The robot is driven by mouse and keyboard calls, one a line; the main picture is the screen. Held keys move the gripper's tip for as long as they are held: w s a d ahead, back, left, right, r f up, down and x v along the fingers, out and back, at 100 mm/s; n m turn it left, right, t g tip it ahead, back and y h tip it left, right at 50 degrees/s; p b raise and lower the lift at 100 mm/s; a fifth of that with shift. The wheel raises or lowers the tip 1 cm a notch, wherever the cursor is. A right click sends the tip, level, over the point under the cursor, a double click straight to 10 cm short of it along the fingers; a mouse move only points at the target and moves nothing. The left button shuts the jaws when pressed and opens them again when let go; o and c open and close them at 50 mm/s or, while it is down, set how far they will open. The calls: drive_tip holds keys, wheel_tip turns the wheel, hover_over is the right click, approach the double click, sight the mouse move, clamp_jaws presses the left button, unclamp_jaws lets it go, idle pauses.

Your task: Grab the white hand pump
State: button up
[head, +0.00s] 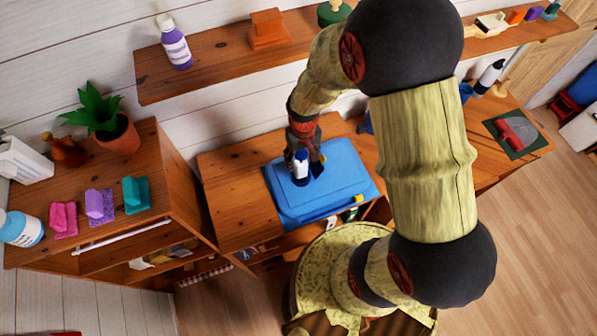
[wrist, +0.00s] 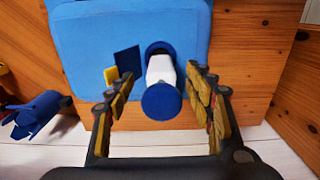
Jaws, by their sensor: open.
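The white hand pump (head: 300,168), white with dark blue ends, stands on a blue lidded box (head: 340,185) on the middle wooden cabinet. In the wrist view the white hand pump (wrist: 161,72) points toward the camera, its round blue end nearest. My gripper (head: 306,158) is over the box at the pump. In the wrist view my gripper (wrist: 157,82) is open, one finger on each side of the pump, with a visible gap on both sides. Whether the fingertips reach beside its body is hard to tell.
A wall shelf (head: 215,71) with a purple bottle (head: 176,46) runs behind. A left cabinet (head: 165,200) carries a potted plant (head: 103,115) and colored blocks. To the right, another white bottle (head: 489,75) with a dark top stands near a red-and-grey tool (head: 515,130).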

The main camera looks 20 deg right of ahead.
sight(301, 168)
drive_tip(key=shift+w+f+p, duration=0.2)
drive_tip(key=shift+f+p, duration=0.05)
drive_tip(key=shift+f, duration=1.45)
drive_tip(key=shift+w+f+p, duration=0.2)
drive_tip(key=shift+f+p, duration=0.05)
drive_tip(key=shift+f, duration=1.45)
drive_tip(key=shift+a, duration=0.1)
drive_tip(key=shift+c, duration=0.3)
clamp_jaws()
